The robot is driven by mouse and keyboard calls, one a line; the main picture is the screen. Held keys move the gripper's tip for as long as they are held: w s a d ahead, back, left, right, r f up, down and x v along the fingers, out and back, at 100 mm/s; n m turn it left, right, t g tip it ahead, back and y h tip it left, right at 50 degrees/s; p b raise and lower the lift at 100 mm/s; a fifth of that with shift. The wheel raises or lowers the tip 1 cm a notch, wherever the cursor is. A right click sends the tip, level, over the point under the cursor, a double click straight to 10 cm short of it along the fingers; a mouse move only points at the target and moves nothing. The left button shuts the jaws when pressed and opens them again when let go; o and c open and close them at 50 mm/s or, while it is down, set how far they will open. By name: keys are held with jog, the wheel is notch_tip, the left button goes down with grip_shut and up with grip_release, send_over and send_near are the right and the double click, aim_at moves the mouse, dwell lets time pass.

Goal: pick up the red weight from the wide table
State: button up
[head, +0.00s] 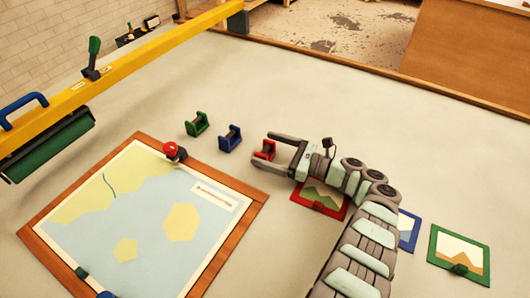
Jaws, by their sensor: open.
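The red weight (265,150), a small block with red end plates and a darker middle, stands on the wide table (370,110). My gripper (261,150) is open, reaching in from the right. Its two fingers show on either side of the red weight, one above and one below it in the picture. I cannot tell the fingers' height above the table or whether they touch the weight. A similar blue weight (229,138) and a green weight (197,123) stand in a row to the left.
A wood-framed map board (232,237) lies at left, with a red-topped dark piece (174,151) on its upper corner. A yellow beam (150,57) with a green roller (50,145) spans the upper left. Red (321,197), blue (408,230) and green (460,256) framed pictures lie at right.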

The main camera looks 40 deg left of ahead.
jog(key=shift+s+a, duration=0.2)
jog(key=shift+a, duration=0.45)
grip_shut()
dwell(0.6)
